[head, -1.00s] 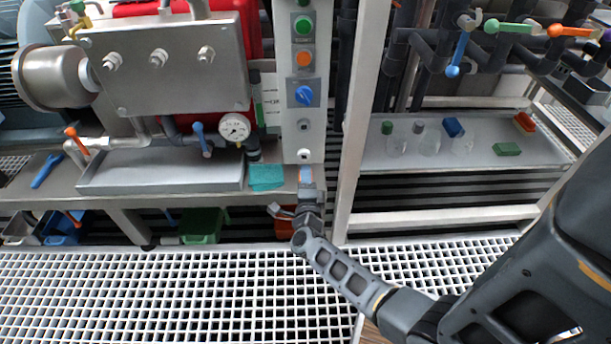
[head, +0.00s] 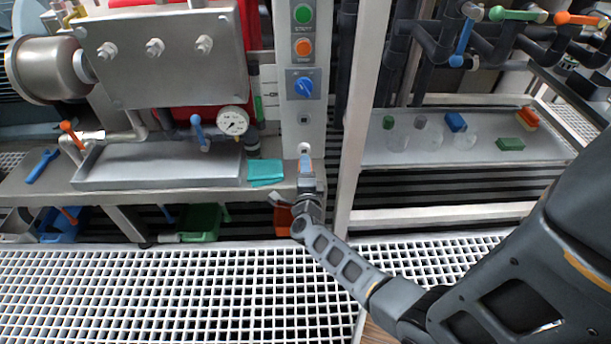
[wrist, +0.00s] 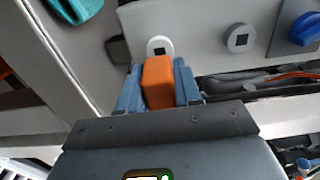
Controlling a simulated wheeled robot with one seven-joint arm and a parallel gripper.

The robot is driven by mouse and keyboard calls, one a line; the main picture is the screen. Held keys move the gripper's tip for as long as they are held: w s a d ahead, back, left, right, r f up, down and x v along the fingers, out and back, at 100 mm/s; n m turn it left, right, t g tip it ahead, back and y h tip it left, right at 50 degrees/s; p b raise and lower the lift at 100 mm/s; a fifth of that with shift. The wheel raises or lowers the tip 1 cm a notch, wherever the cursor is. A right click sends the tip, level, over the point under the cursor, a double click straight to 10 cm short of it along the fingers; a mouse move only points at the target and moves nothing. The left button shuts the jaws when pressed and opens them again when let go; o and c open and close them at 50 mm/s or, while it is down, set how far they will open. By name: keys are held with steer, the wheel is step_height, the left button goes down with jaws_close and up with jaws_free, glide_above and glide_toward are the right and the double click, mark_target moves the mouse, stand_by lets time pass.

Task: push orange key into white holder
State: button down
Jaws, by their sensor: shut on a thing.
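My gripper (wrist: 158,88) is shut on the orange key (wrist: 158,80), an orange block held between its two blue fingers in the wrist view. The white holder (wrist: 160,46) is a round white ring with a dark square hole on the grey panel, just beyond the far end of the key. In the head view the white holder (head: 304,148) is low on the panel, and my gripper (head: 306,165) is just below it. The far end of the key is close to the holder; I cannot tell whether it touches or enters the hole.
A grey round socket (wrist: 240,38) and a blue knob (wrist: 305,28) are on the same panel. A green button (head: 303,14) and an orange button (head: 303,47) are higher up. A teal cloth (head: 265,172) lies on the bench left of my gripper.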

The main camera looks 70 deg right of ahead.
steer(key=shift+b+x, duration=0.35)
steer(key=shift+x, duration=1)
steer(key=shift+w+d, duration=0.25)
steer(key=shift+d, duration=0.25)
stand_by(1.3)
steer(key=c, duration=0.7)
jaws_free()
steer(key=p+v, duration=0.1)
steer(key=v, duration=0.6)
steer(key=shift+s+a+p, duration=0.2)
steer(key=shift+a+p, duration=0.15)
